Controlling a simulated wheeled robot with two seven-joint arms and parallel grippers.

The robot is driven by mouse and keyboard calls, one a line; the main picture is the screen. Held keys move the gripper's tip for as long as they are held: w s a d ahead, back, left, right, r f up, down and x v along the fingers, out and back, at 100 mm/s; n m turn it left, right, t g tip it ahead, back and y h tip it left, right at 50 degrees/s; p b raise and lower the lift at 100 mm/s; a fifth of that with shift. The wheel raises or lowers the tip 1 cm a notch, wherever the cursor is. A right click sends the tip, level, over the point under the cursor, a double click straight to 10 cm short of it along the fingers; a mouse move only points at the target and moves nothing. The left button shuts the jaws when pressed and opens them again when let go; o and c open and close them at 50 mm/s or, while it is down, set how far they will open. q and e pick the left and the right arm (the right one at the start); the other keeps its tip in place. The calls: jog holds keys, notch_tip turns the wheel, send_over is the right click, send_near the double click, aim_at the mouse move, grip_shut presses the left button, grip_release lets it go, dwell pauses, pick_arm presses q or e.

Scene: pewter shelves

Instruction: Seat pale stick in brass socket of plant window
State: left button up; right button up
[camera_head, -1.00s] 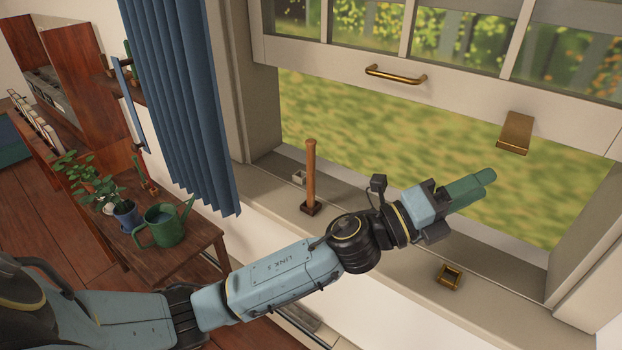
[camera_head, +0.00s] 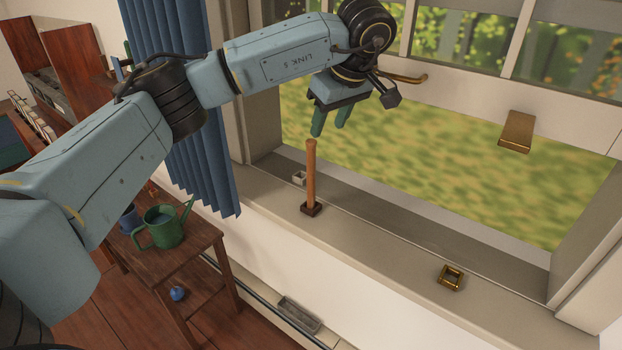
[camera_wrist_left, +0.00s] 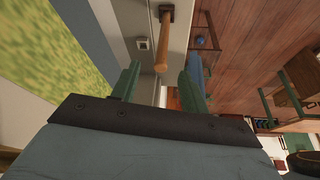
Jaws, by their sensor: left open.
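The pale stick (camera_head: 310,172) is a light brown wooden rod. It stands upright in a dark square socket (camera_head: 311,209) on the window sill. The brass socket (camera_head: 451,277) is an empty-looking square holder on the sill to the right. My left gripper (camera_head: 329,131) points down above the stick's top, with its green fingers apart and nothing between them. In the left wrist view the stick (camera_wrist_left: 163,45) shows beyond and between the open fingertips (camera_wrist_left: 160,80), its near end level with the gap. My right gripper is not in view.
A small pale socket (camera_head: 299,178) sits on the sill behind the stick. The raised sash has a brass handle (camera_head: 410,78) and a brass plate (camera_head: 516,132). A blue curtain (camera_head: 190,100) hangs left. A green watering can (camera_head: 163,227) stands on a wooden table. The sill between sockets is clear.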

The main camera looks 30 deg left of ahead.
aim_at(315, 149)
pick_arm(q)
jog(key=x, duration=0.4)
jog(key=a+b+x, duration=0.1)
jog(key=x, duration=0.3)
jog(key=shift+s+a, duration=0.1)
jog(key=x, duration=0.4)
jog(key=shift+s+f+b, duration=0.1)
jog(key=shift+f+b, duration=0.2)
jog(key=shift+f, duration=0.15)
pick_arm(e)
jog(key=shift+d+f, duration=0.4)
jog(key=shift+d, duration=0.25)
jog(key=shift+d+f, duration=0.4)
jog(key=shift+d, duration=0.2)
pick_arm(q)
grip_shut()
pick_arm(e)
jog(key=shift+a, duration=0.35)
pick_arm(q)
jog(key=shift+r+y, duration=0.1)
jog(key=shift+y, duration=0.2)
